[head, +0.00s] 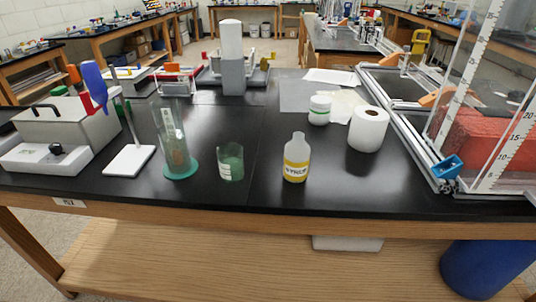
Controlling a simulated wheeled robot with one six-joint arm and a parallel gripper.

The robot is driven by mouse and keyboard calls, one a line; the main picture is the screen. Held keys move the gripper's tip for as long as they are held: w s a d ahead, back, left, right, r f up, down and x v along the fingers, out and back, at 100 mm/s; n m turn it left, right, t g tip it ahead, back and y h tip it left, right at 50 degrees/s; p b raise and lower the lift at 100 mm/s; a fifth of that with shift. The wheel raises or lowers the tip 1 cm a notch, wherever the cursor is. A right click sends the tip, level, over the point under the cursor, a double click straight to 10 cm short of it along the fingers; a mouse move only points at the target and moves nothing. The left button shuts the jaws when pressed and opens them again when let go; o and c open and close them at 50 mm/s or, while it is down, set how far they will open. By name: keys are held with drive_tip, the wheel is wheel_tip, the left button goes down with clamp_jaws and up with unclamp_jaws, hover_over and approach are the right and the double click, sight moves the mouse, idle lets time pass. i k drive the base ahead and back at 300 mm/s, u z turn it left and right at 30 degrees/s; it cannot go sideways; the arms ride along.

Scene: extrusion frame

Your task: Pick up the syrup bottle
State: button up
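The syrup bottle (296,158) stands upright on the black lab bench, near its front edge and a little right of the middle. It is a clear bottle with yellow liquid in the lower part and a white label with dark letters. Nothing touches it, and the bench around it is clear. My gripper is not in view.
A green-tinted beaker (230,162) and a tall cylinder (173,145) stand left of the bottle. A white jar (319,110) and a white paper roll (367,129) stand behind right. A metal extrusion frame (412,135) bounds the right side. The bench (330,190) is bare in front.

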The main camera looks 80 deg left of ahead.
sight(297, 155)
drive_tip(key=u, duration=2.2)
